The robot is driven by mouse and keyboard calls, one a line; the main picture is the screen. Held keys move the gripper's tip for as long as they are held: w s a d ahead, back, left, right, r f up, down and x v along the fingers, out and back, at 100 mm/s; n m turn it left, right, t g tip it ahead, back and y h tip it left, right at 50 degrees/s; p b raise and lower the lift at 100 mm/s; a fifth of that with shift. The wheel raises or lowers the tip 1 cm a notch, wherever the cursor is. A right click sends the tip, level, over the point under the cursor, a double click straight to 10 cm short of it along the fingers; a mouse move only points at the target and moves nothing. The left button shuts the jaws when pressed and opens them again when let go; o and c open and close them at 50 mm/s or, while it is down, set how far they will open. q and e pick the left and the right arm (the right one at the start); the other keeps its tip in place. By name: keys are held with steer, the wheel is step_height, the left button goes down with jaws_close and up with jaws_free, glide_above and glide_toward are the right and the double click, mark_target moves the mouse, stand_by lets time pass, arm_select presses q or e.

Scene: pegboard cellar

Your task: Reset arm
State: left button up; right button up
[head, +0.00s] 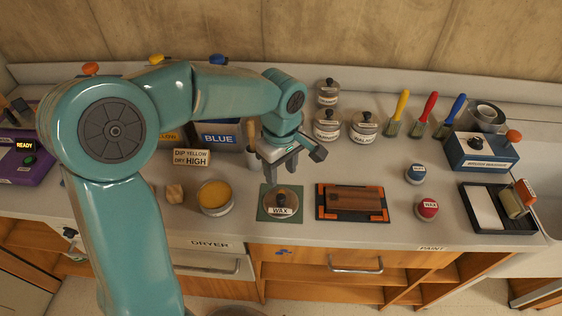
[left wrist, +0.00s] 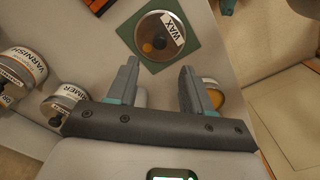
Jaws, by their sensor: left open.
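My left gripper (head: 281,168) hangs from the teal arm above the middle of the counter, pointing down. Its two fingers are apart with nothing between them. In the left wrist view the left gripper (left wrist: 159,70) also shows open and empty. Below and in front of it is a round wax tin (head: 282,210) with a WAX label, on a green mat (head: 264,214). The wax tin (left wrist: 158,29) is beyond the fingertips in the left wrist view, apart from them. My right gripper is in neither view.
Labelled jars (head: 327,128) stand behind the gripper, with three coloured brushes (head: 428,112) to their right. A blue bin (head: 222,142) is partly behind my arm. A wooden block (head: 352,201) lies in a black and orange frame. An open yellow tin (head: 215,196) stands left of the mat.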

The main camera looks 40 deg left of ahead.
arm_select(q)
step_height(320, 180, up, 3)
steer(key=shift+f, duration=0.15)
stand_by(0.3)
steer(key=shift+s, duration=0.1)
